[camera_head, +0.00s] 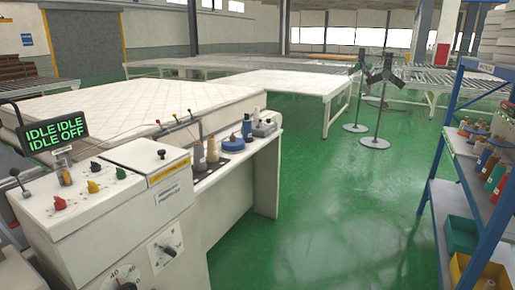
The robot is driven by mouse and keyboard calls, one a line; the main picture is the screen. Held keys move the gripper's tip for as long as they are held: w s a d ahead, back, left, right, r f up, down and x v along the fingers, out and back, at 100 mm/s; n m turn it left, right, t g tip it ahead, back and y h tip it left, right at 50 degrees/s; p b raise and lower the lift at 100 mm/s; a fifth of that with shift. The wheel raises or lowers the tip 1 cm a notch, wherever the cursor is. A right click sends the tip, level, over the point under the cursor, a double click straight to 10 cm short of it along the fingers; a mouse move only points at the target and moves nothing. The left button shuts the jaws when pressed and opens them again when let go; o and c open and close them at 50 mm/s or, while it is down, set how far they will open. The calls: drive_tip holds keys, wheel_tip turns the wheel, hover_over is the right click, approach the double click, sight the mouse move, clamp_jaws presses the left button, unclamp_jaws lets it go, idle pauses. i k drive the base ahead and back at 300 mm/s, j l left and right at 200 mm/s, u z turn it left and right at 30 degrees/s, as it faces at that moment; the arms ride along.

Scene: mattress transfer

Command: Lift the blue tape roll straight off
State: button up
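The blue tape roll (233,145) lies flat on the narrow white side ledge (216,170) of the machine, near the middle of the view. A small brownish thing shows at its top centre; I cannot tell whether it stands in the roll or behind it. My gripper is not in view.
Bottles (199,156) stand left of the roll, and another bottle (246,127) and a grey item (264,128) stand close behind and right. A control cabinet (100,195) is at front left. A blue shelf rack (455,190) stands right. Green floor (330,220) between is clear.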

sight(231, 144)
drive_tip(key=i, duration=1.05)
drive_tip(key=i+l+u, duration=0.1)
drive_tip(key=i, duration=1)
drive_tip(key=i+l, duration=0.1)
drive_tip(key=i, duration=0.95)
drive_tip(key=i+l+u, duration=0.1)
drive_tip(key=i+u, duration=0.2)
drive_tip(key=i+l+u, duration=0.3)
drive_tip(key=i, duration=0.25)
drive_tip(key=i+l+u, duration=0.15)
drive_tip(key=i+u, duration=0.15)
drive_tip(key=i, duration=0.1)
